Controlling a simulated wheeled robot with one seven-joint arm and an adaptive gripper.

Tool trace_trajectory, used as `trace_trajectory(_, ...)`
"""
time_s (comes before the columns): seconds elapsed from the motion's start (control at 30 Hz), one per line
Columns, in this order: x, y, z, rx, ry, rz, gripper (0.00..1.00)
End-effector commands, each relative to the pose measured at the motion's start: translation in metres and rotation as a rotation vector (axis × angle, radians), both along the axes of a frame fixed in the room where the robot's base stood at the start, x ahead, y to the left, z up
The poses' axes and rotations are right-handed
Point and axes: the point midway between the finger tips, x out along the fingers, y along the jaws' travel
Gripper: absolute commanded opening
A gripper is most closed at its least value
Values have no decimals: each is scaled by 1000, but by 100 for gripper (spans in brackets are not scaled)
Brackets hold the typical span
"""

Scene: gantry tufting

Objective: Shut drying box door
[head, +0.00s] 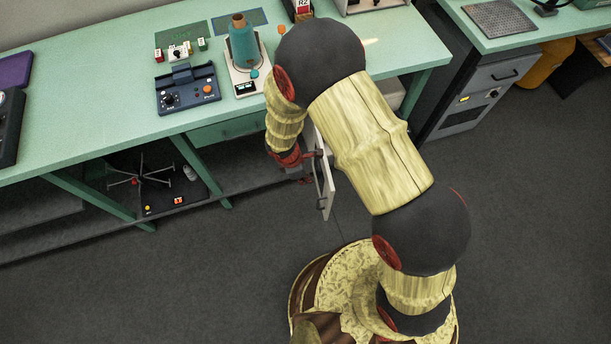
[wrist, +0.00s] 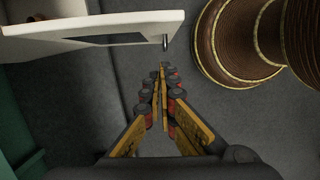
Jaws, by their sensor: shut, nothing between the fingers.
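The drying box door (head: 327,188) is a white panel standing open, jutting out from under the green bench toward my base. A small handle shows on its left face. In the wrist view the door (wrist: 60,32) crosses the top left, with a dark window strip and a small metal handle (wrist: 165,42) near its free end. My gripper (wrist: 161,72) is shut and empty, its tips just below the handle end and apart from the door as far as I can see. In the head view my gripper (head: 305,180) is small and beside the door's left face. The box body is mostly hidden behind my arm.
The green bench (head: 100,130) carries a thread cone (head: 243,45) on a scale and a blue control unit (head: 187,90). A yarn winder (head: 137,182) stands on the lower shelf. A bench leg (head: 200,170) is left of the door. The floor in front is clear.

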Motion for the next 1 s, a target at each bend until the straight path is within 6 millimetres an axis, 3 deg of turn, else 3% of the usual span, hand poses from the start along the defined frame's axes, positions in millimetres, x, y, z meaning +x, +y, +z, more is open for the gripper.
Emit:
trace_trajectory(0.03, 0, -3, -14, -1, 2, 0, 0)
trace_trajectory(0.27, 2, -14, -57, 0, 2, -1, 0)
trace_trajectory(0.53, 8, -46, -52, 1, -1, -3, 0)
trace_trajectory(1.0, 8, -52, -51, 0, 0, 0, 0)
